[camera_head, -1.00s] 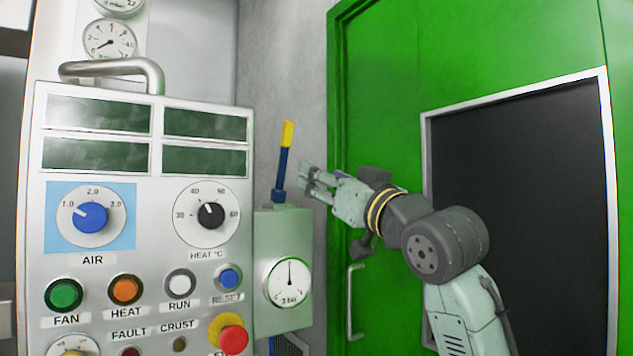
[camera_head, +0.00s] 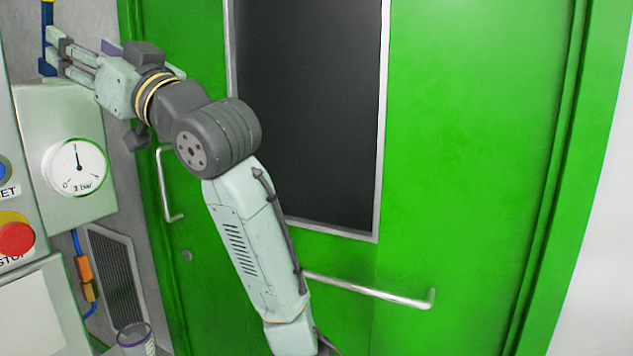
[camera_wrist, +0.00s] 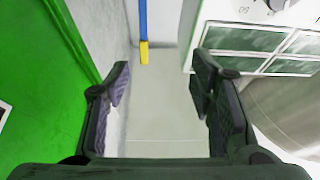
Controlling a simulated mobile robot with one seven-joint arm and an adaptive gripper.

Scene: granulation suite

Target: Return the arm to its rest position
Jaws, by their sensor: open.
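My gripper (camera_head: 57,52) is at the upper left of the head view, at the end of my raised, bent arm. Its fingers point left, close to the blue lever (camera_head: 47,40) above the gauge box. In the wrist view my gripper (camera_wrist: 160,95) has its two dark fingers wide apart with nothing between them. The lever, blue with a yellow end (camera_wrist: 144,50), shows beyond the fingertips in the wrist view. Whether a finger touches it cannot be told from the head view, but the wrist view shows a gap.
A grey box with a round gauge (camera_head: 75,167) is below my gripper. A control panel with a red stop button (camera_head: 15,237) is at the left edge. A green door (camera_head: 470,130) with a bar handle (camera_head: 370,290) stands behind my arm. A clear cup (camera_head: 135,338) is at the bottom.

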